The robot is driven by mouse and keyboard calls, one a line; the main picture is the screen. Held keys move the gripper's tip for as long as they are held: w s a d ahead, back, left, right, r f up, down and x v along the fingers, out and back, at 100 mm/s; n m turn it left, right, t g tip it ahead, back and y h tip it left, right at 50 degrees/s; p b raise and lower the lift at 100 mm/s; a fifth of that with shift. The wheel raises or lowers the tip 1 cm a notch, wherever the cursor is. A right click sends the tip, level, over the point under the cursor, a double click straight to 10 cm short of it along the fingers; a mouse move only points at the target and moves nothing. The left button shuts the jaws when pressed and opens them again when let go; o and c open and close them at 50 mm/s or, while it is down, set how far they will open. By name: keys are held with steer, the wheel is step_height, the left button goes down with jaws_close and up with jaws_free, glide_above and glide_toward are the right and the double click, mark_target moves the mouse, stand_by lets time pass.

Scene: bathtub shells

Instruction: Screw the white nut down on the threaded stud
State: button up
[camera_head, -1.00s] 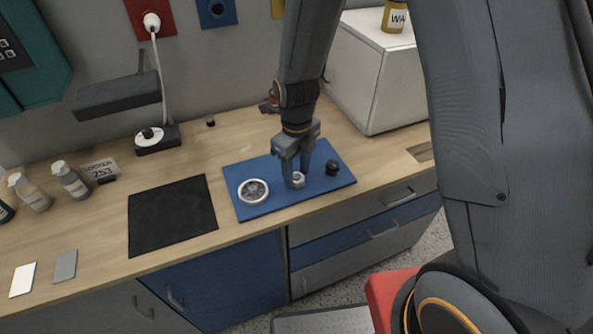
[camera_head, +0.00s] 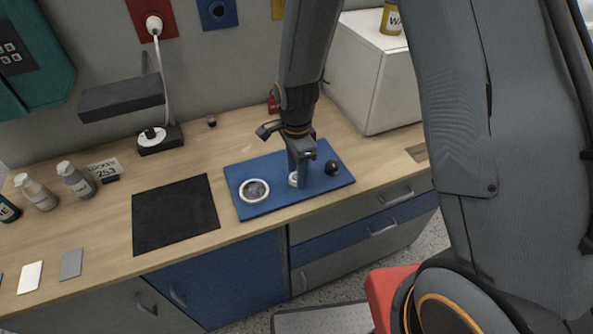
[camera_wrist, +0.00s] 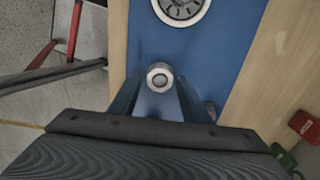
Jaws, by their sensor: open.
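The white nut (camera_head: 292,180) is on the blue board (camera_head: 240,206), partly hidden by my gripper in the head view. In the wrist view the nut (camera_wrist: 160,68) is a pale ring with a grey round centre, which looks like the top of the threaded stud (camera_wrist: 160,80); how far down the nut sits I cannot tell. My gripper (camera_head: 300,182) points down at the nut and is seen nearly edge-on. In the wrist view its open fingers (camera_wrist: 158,92) lie to either side, close by the nut; no grip shows.
A round white-rimmed dial (camera_head: 254,190) lies left of the nut on the board, and a black knob (camera_head: 332,168) stands to its right. A black mat (camera_head: 174,215) lies farther left. A white box (camera_head: 373,80) stands behind at right.

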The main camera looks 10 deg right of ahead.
steer(key=c, duration=1)
steer(key=m, duration=1.3)
steer(key=o, duration=1.2)
steer(key=shift+c, duration=0.9)
